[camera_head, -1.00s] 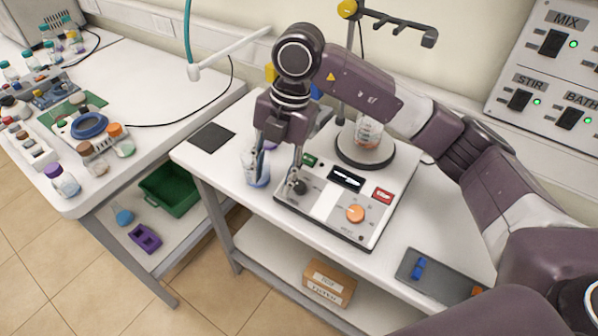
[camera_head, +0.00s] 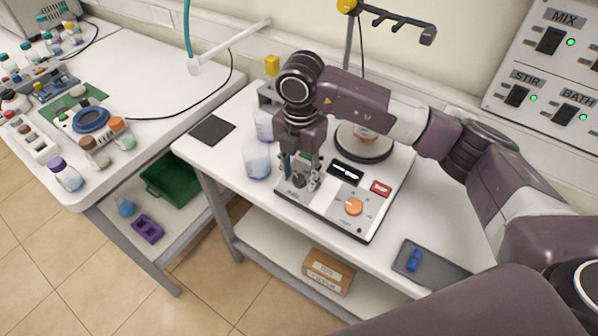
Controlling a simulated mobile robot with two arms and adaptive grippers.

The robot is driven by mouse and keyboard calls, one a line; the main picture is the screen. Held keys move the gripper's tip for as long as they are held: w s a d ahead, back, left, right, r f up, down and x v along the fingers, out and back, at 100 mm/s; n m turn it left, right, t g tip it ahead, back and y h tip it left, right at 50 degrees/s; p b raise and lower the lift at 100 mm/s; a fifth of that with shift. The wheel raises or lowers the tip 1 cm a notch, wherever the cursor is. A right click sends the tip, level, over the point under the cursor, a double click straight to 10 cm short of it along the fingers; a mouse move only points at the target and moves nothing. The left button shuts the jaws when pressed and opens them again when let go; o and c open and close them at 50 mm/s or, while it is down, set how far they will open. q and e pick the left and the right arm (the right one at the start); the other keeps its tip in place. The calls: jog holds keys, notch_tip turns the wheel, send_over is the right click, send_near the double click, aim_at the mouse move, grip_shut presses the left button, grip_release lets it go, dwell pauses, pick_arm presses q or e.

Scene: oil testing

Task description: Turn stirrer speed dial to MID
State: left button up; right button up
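The stirrer (camera_head: 335,219) is a flat white and grey unit on the right-hand table. It has a dark display (camera_head: 346,172), a red switch (camera_head: 381,188), an orange dial (camera_head: 354,207) on its front right and a dark dial (camera_head: 299,181) on its front left. My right gripper (camera_head: 301,181) points down over the front left corner. Its fingers are apart, one on each side of the dark dial, which they partly hide. I cannot tell whether they touch it. The orange dial is clear of the gripper. The dial markings are too small to read. My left gripper is out of view.
Beakers (camera_head: 257,163) stand just left of my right gripper. A round plate (camera_head: 363,143) with a vessel, partly behind my arm, is at the back of the unit. A dark tray (camera_head: 432,264) lies front right. A black mat (camera_head: 212,131) lies on the left.

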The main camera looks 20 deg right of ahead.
jog(key=shift+c, duration=0.7)
grip_shut()
